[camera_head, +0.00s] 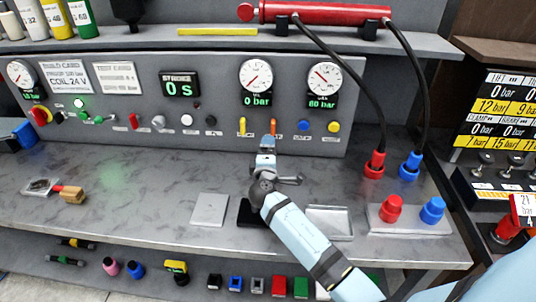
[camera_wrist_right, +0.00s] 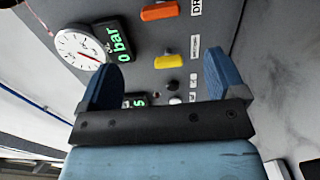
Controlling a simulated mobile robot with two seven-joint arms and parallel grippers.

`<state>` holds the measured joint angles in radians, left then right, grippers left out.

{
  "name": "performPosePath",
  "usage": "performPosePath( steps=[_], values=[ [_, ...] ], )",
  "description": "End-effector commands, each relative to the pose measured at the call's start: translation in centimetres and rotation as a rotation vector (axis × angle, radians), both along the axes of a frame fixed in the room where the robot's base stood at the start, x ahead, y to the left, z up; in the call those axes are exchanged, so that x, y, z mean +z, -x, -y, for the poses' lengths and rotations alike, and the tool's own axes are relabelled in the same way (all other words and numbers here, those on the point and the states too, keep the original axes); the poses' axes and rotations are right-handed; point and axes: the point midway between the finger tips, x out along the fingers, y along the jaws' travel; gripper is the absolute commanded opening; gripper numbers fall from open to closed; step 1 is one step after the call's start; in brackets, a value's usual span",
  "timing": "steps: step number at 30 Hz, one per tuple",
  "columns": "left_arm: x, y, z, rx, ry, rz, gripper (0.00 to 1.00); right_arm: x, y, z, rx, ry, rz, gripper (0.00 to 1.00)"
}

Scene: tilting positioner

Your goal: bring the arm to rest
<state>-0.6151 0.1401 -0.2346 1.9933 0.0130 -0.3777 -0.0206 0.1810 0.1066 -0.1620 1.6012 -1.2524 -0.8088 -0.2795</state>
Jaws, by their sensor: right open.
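My right arm reaches in from the lower right of the head view, over the grey bench. My right gripper (camera_head: 267,143) is at the lower edge of the control panel (camera_head: 217,80), just below the orange lever (camera_head: 273,127). The wrist view shows its two blue fingers spread apart with nothing held between them (camera_wrist_right: 163,78). Beyond them are the panel face, an orange handle (camera_wrist_right: 160,11), a yellow handle (camera_wrist_right: 167,61) and a dial gauge (camera_wrist_right: 80,50). Whether the fingertips touch the panel cannot be told. My left gripper is not in view.
Red and blue hose couplings (camera_head: 375,164) (camera_head: 411,166) hang at the right above a plate with red and blue fittings (camera_head: 392,208). A metal tray (camera_head: 330,236) lies beside my forearm. A wooden-handled tool (camera_head: 72,194) lies left.

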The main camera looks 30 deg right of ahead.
Motion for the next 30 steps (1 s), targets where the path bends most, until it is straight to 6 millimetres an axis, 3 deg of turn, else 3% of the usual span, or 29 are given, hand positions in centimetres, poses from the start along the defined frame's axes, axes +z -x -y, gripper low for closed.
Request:
performPosePath(
  steps=[10, 14, 17, 22, 24, 30],
  values=[
    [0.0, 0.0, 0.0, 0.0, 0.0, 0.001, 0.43, 0.0, 0.0, 0.0, 0.0, -0.001, 0.0, 0.89],
    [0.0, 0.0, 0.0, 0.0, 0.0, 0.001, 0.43, -1.0, 1.8, 0.1, -0.019, -0.073, -0.007, 0.89],
    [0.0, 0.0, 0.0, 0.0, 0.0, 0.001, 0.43, -3.0, 5.8, 0.3, -0.063, -0.24, -0.029, 0.89],
    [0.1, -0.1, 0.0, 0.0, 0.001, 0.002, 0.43, -7.0, 16.7, -0.9, -0.183, -0.677, -0.135, 0.89],
    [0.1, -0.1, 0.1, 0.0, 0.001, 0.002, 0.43, -7.9, 20.8, -1.9, -0.226, -0.83, -0.193, 0.89],
    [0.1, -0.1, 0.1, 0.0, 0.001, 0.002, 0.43, -8.4, 28.8, -4.7, -0.301, -1.108, -0.334, 0.89]
  ],
)
